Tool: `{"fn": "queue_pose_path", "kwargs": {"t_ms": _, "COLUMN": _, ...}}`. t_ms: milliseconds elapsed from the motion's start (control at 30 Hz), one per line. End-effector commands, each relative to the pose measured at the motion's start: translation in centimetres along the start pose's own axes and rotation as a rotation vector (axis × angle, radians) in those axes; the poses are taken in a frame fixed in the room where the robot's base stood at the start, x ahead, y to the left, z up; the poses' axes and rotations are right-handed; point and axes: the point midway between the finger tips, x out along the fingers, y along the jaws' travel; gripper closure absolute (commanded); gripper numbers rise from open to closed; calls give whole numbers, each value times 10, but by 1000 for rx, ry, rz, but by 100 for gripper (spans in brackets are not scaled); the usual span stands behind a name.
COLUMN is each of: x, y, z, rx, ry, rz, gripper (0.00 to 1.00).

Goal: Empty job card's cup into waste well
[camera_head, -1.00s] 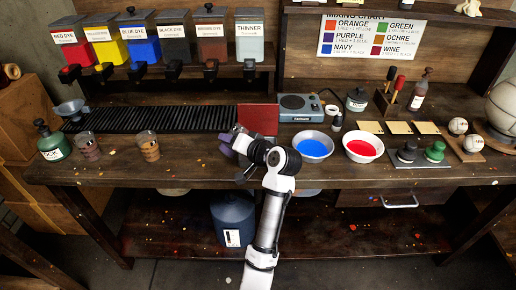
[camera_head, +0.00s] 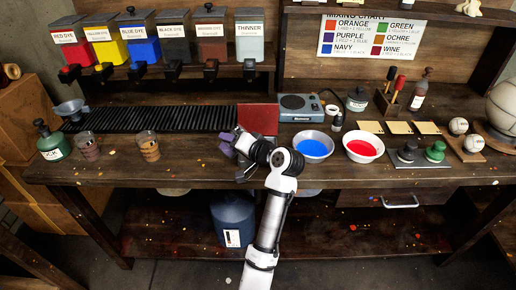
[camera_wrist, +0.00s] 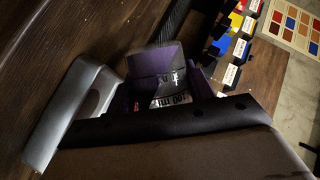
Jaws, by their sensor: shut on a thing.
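My gripper (camera_head: 236,144) is above the middle of the bench, in front of the red panel. In the wrist view, my gripper (camera_wrist: 140,92) is shut on a cup (camera_wrist: 168,82) with purple on it and white measure markings. The cup looks tilted, and the wrist housing hides its lower part. In the head view only a small purple part of the held cup (camera_head: 226,137) shows beside the fingers. I cannot tell whether it holds liquid. Three small blank-looking cards (camera_head: 399,127) lie at the right. No waste well can be clearly identified.
A black ribbed strip (camera_head: 150,118) runs behind. A dark blue bin (camera_head: 233,217) stands below.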

Motion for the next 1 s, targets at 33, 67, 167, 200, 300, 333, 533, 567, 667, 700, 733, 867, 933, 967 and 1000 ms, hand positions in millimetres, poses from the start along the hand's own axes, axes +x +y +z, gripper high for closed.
{"fn": "queue_pose_path", "kwargs": {"t_ms": 33, "x": 0, "y": 0, "z": 0, "rx": 5, "ry": -1, "rz": -3, "gripper": 73}}
{"fn": "queue_pose_path", "kwargs": {"t_ms": 67, "x": 0, "y": 0, "z": 0, "rx": 9, "ry": -1, "rz": -5, "gripper": 73}}
{"fn": "queue_pose_path", "kwargs": {"t_ms": 167, "x": 0, "y": -1, "z": 0, "rx": 21, "ry": -3, "rz": -10, "gripper": 73}}
{"fn": "queue_pose_path", "kwargs": {"t_ms": 200, "x": 0, "y": -1, "z": 0, "rx": 26, "ry": -4, "rz": -13, "gripper": 73}}
{"fn": "queue_pose_path", "kwargs": {"t_ms": 300, "x": 0, "y": -1, "z": 0, "rx": 37, "ry": -5, "rz": -17, "gripper": 73}}
{"fn": "queue_pose_path", "kwargs": {"t_ms": 333, "x": 0, "y": -1, "z": 0, "rx": 39, "ry": -5, "rz": -18, "gripper": 73}}
{"fn": "queue_pose_path", "kwargs": {"t_ms": 533, "x": 0, "y": 0, "z": 0, "rx": 57, "ry": -8, "rz": -25, "gripper": 73}}
{"fn": "queue_pose_path", "kwargs": {"t_ms": 567, "x": 0, "y": 0, "z": 0, "rx": 59, "ry": -8, "rz": -26, "gripper": 73}}
{"fn": "queue_pose_path", "kwargs": {"t_ms": 667, "x": 0, "y": 0, "z": 0, "rx": 68, "ry": -10, "rz": -30, "gripper": 73}}
{"fn": "queue_pose_path", "kwargs": {"t_ms": 700, "x": 0, "y": 0, "z": 0, "rx": 72, "ry": -10, "rz": -31, "gripper": 73}}
{"fn": "queue_pose_path", "kwargs": {"t_ms": 733, "x": 0, "y": 0, "z": 0, "rx": 75, "ry": -10, "rz": -32, "gripper": 73}}
{"fn": "queue_pose_path", "kwargs": {"t_ms": 867, "x": 0, "y": 0, "z": 0, "rx": 86, "ry": -12, "rz": -37, "gripper": 73}}
{"fn": "queue_pose_path", "kwargs": {"t_ms": 933, "x": 0, "y": 0, "z": 0, "rx": 92, "ry": -13, "rz": -40, "gripper": 73}}
{"fn": "queue_pose_path", "kwargs": {"t_ms": 967, "x": 0, "y": 0, "z": 0, "rx": 95, "ry": -13, "rz": -41, "gripper": 73}}
{"fn": "queue_pose_path", "kwargs": {"t_ms": 1000, "x": 0, "y": 0, "z": 0, "rx": 98, "ry": -13, "rz": -42, "gripper": 73}}
